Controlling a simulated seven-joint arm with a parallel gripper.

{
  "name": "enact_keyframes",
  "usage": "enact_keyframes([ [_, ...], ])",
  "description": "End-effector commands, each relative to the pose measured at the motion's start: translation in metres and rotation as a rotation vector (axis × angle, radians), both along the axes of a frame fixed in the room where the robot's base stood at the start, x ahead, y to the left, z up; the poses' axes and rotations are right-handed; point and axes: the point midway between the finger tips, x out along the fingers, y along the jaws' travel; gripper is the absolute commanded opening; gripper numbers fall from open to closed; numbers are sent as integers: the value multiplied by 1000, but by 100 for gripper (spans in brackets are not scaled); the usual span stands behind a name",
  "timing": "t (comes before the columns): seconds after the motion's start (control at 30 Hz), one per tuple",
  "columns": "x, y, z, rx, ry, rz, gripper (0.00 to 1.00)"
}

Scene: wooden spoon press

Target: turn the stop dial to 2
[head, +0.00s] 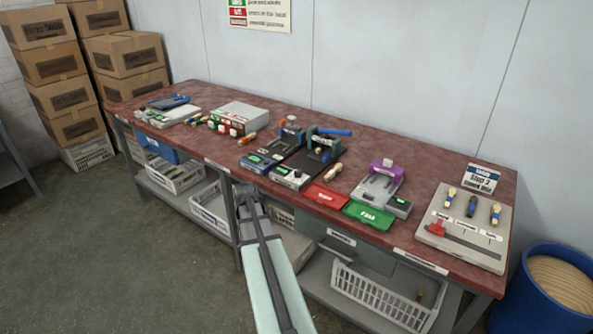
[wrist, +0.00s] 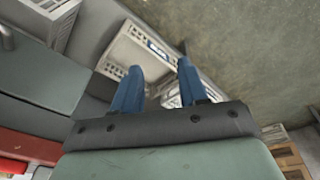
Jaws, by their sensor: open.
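My gripper (wrist: 160,70) shows in the wrist view with two blue fingers spread apart and nothing between them. In the head view my arm reaches up to the bench's front edge, in front of the presses. A black press with a blue lever (head: 325,143) stands mid-bench, with a similar dark press (head: 276,148) to its left. A purple and grey fixture (head: 381,187) stands further right. A card (head: 482,179) at the right back seems to read "Stop 2". I cannot make out which part is the stop dial or its setting.
The red-topped bench (head: 440,165) also holds a red tray (head: 326,197), a green tray (head: 369,215) and a grey tool board (head: 465,229). White baskets (head: 380,296) sit on the lower shelf. A blue bin (head: 555,290) stands at right. Boxes (head: 55,70) are stacked at left.

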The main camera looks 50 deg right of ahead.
Motion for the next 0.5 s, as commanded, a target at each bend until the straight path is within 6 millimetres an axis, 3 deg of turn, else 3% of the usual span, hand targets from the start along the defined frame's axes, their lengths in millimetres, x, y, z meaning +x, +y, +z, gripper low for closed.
enact_keyframes([
  [0.03, 6, -20, 18, -19, -15, -21, 43],
  [0.3, 14, -101, 115, -112, -74, -154, 43],
  [0.5, 16, -145, 182, -165, -107, -271, 43],
])
